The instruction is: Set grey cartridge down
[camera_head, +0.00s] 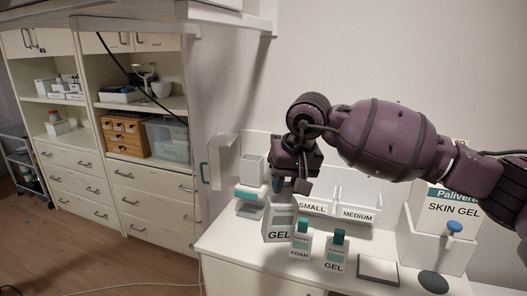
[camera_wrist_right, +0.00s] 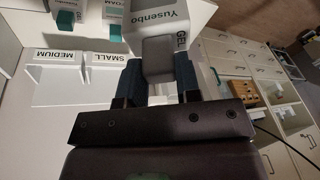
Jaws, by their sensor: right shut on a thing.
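The grey cartridge (camera_head: 281,222) is a white and grey bottle marked GEL, at the left part of the white counter (camera_head: 235,258). My right gripper (camera_head: 291,187) is above it, pointing down, and shut on its top. In the right wrist view the blue fingers (camera_wrist_right: 157,76) stand on both sides of the grey neck (camera_wrist_right: 158,58), and the body (camera_wrist_right: 158,14) reads Yusenbo. The cartridge looks about upright; I cannot tell whether its base touches the counter. My left gripper is not in view.
A FOAM bottle (camera_head: 301,241) and another GEL bottle (camera_head: 336,251) with teal caps stand close to the right. Behind are bins marked SMALL and MEDIUM (camera_head: 358,216). A white and teal dispenser (camera_head: 250,195) is at the left. A grey pad (camera_head: 378,270) lies farther right.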

